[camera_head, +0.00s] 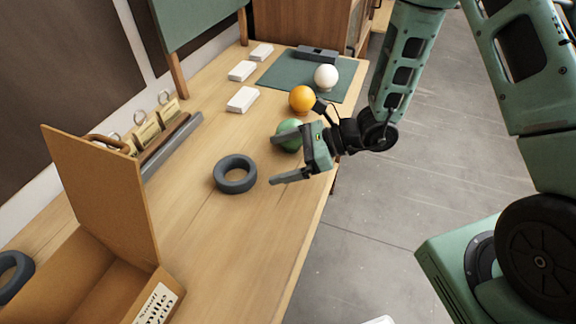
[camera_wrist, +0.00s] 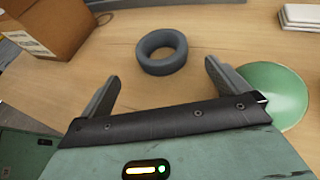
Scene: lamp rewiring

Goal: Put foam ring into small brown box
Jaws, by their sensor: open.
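A dark grey foam ring (camera_head: 235,174) lies flat on the wooden table, left of my gripper in the head view. In the wrist view the foam ring (camera_wrist: 162,52) lies beyond the fingertips, roughly between them. My gripper (camera_head: 274,161) is open and empty, to the right of the ring and apart from it. Its two fingers also show in the wrist view (camera_wrist: 162,80). A brown cardboard box (camera_head: 100,285) with its flap up stands at the near left of the table. The box also shows in the wrist view (camera_wrist: 62,28) at upper left.
A green ball (camera_head: 289,135) is right beside my gripper, partly hidden by it. An orange ball (camera_head: 302,99) and a white ball (camera_head: 326,77) stand farther back, near white blocks (camera_head: 242,99). Another dark ring (camera_head: 12,272) is at the left edge. Table between ring and box is clear.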

